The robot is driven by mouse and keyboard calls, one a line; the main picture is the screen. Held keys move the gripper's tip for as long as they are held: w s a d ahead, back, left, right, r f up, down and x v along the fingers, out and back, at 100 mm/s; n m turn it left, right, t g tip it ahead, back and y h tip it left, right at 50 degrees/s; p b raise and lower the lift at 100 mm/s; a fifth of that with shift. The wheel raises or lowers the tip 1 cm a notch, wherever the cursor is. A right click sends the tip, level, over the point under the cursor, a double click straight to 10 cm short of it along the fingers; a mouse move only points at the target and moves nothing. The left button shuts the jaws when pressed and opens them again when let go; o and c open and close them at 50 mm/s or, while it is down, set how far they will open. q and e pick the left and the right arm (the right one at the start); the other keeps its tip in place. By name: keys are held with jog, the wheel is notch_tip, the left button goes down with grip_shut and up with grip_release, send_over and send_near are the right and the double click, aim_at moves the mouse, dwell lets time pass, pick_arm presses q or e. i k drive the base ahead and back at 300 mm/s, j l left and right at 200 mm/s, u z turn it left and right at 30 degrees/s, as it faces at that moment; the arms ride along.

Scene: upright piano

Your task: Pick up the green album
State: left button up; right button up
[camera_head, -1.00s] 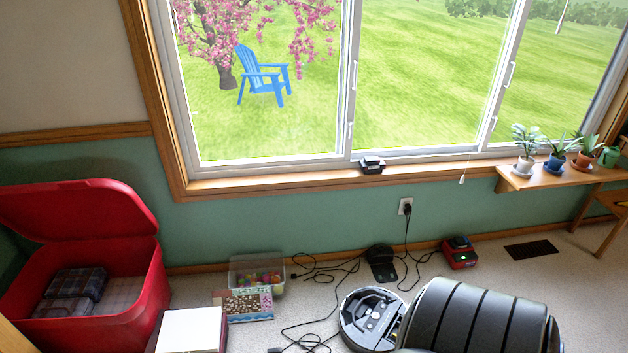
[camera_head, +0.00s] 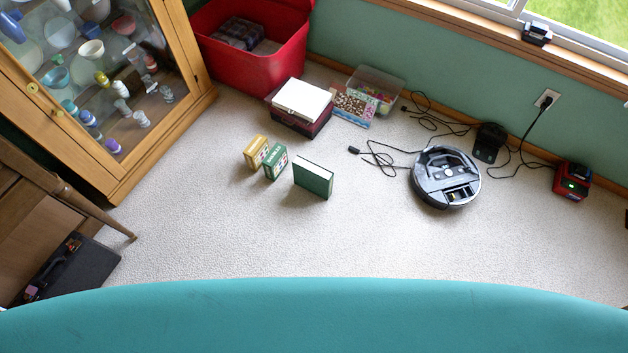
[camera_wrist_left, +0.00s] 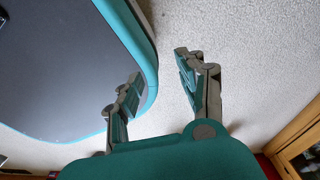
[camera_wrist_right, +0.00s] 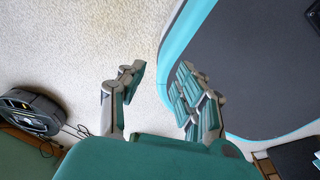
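The green album (camera_head: 314,177) stands upright on the carpet in the middle of the head view, with its pale page edge on top. My left gripper (camera_wrist_left: 158,78) is open and empty in the left wrist view, over carpet and beside my own base. My right gripper (camera_wrist_right: 158,82) is open and empty in the right wrist view, also beside my base. Neither gripper shows in the head view, and the album shows in neither wrist view. Both grippers are apart from the album.
A yellow box (camera_head: 256,150) and a green box (camera_head: 275,162) stand left of the album. A robot vacuum (camera_head: 446,178) and cables lie right. A dark box with a white lid (camera_head: 301,101) is behind. A glass cabinet (camera_head: 101,75) stands left. Carpet before the album is clear.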

aim_at(313, 178)
jog(key=i+j+z, duration=0.1)
jog(key=z, duration=0.3)
jog(key=j+z, duration=0.2)
jog(key=z, duration=0.2)
jog(key=i+j+z, duration=0.1)
jog(key=z, duration=0.25)
jog(key=j+z, duration=0.25)
jog(key=z, duration=0.15)
